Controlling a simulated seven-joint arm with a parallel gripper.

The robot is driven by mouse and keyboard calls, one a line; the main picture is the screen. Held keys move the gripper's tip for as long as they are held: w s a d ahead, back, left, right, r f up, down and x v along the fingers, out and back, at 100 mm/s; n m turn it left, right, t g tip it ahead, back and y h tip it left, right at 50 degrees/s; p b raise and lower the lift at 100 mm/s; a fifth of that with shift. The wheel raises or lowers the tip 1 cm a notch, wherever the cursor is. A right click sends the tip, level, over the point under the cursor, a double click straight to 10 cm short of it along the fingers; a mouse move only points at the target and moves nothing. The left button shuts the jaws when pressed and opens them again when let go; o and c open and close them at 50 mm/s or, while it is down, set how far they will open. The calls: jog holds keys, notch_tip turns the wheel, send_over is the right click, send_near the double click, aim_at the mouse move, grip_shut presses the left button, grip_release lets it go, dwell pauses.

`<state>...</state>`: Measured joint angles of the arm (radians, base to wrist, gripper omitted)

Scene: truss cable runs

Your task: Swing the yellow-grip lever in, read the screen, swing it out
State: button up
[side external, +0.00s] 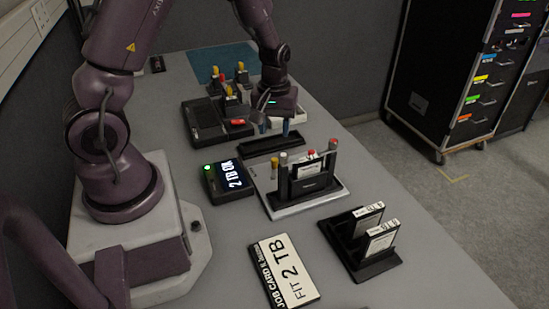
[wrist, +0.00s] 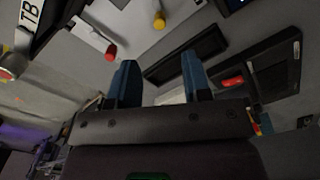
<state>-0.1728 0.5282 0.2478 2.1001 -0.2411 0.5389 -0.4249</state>
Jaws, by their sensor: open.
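The yellow-grip lever (side external: 274,166) stands at the left end of a pale plate with a black dock (side external: 313,188) on it. Its yellow end also shows at the top of the wrist view (wrist: 159,19). I cannot tell how far the lever is swung.
Red-tipped posts (side external: 310,154) stand on the same plate. A job card (side external: 284,270) reading "FIT 2 TB" lies in front. A black rack (side external: 361,252) holds two labelled modules. Black trays (side external: 207,121) with coloured parts lie behind.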

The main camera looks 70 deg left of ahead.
aim_at(275, 159)
notch_tip(275, 159, down, 10)
jog(key=shift+r, duration=0.1)
jog(key=shift+c, duration=0.2)
grip_shut()
